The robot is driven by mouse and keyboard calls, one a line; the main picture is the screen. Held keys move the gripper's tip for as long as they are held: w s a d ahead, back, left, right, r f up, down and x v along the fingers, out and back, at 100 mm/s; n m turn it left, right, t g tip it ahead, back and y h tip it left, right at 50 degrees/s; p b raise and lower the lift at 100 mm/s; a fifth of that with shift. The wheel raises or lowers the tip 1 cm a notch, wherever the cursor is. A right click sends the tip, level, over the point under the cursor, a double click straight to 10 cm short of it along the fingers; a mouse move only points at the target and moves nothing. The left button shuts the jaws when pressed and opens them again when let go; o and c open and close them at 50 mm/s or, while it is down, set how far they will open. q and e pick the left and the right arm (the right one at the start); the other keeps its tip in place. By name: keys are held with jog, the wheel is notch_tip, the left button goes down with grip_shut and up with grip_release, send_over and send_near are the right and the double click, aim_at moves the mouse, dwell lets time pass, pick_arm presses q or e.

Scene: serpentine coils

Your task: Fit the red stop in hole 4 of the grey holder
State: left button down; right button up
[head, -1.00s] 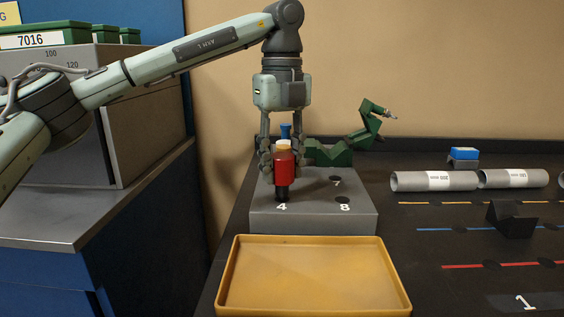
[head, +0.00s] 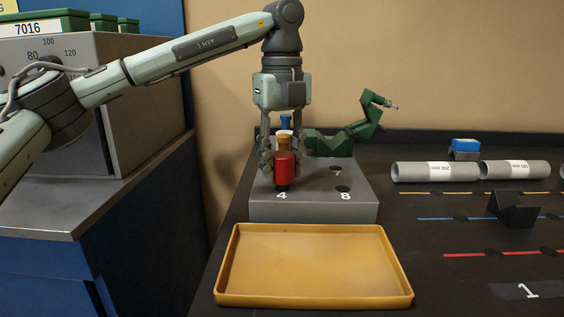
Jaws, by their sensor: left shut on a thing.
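The red stop (head: 284,170), a red cylinder with an orange-brown top, stands upright above the label 4 on the grey holder (head: 325,208). My left gripper (head: 282,158) points straight down and is shut on the red stop, a finger on each side. Only a sliver of the stop's black lower end shows, and it looks lowered into hole 4. The hole itself is hidden by the stop. Hole 8 (head: 342,189) and another hole behind it look empty. My right gripper is not in view.
A blue-topped piece (head: 285,122) stands behind the gripper. A green jointed clamp (head: 340,145) is behind the holder. An empty yellow tray (head: 315,301) lies in front. Grey tubes (head: 425,171) and a black V-block (head: 513,210) are on the right of the black bench.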

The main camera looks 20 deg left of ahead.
pick_arm(q)
jog(key=shift+f, duration=0.1)
jog(key=shift+f+b, duration=0.35)
jog(key=shift+f, duration=0.15)
jog(key=shift+f, duration=0.2)
jog(key=c, duration=0.9)
grip_release()
